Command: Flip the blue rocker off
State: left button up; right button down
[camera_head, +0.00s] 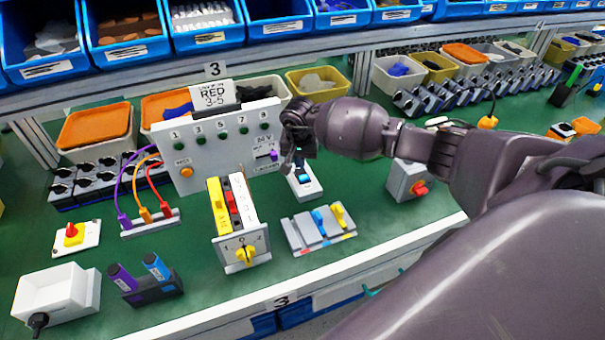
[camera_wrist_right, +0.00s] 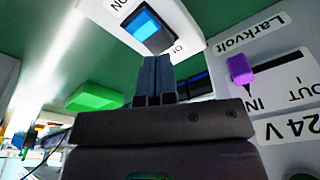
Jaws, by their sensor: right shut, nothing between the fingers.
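The blue rocker (camera_head: 304,178) sits in a white switch housing (camera_head: 311,190) on the green bench. In the right wrist view the rocker (camera_wrist_right: 141,25) shows a bright blue face toward the ON label and a dark part toward the other label, which is partly hidden. My right gripper (camera_head: 297,166) is just above and behind the rocker. Its closed fingers (camera_wrist_right: 155,62) point at the rocker's dark end and hold nothing. I cannot tell whether the fingertips touch it. The gripper hides part of the housing's far end in the head view. My left gripper is not in view.
A block with blue and yellow sliders (camera_head: 318,228) is in front. A grey box with a red knob (camera_head: 407,181) stands to the right.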

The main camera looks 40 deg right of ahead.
jog(key=shift+f, duration=0.25)
jog(key=shift+f+b, duration=0.4)
dwell(0.3)
jog(key=shift+s+f+b, duration=0.1)
jog(key=shift+f+b, duration=0.3)
jog(key=shift+f, duration=0.2)
dwell(0.3)
jog(key=shift+r, duration=0.1)
jog(key=shift+r+p, duration=0.4)
jog(key=shift+r, duration=0.4)
jog(key=shift+r+p, duration=0.55)
jog(key=shift+r, duration=0.85)
jog(key=shift+r+p, duration=0.45)
jog(key=shift+r, duration=0.8)
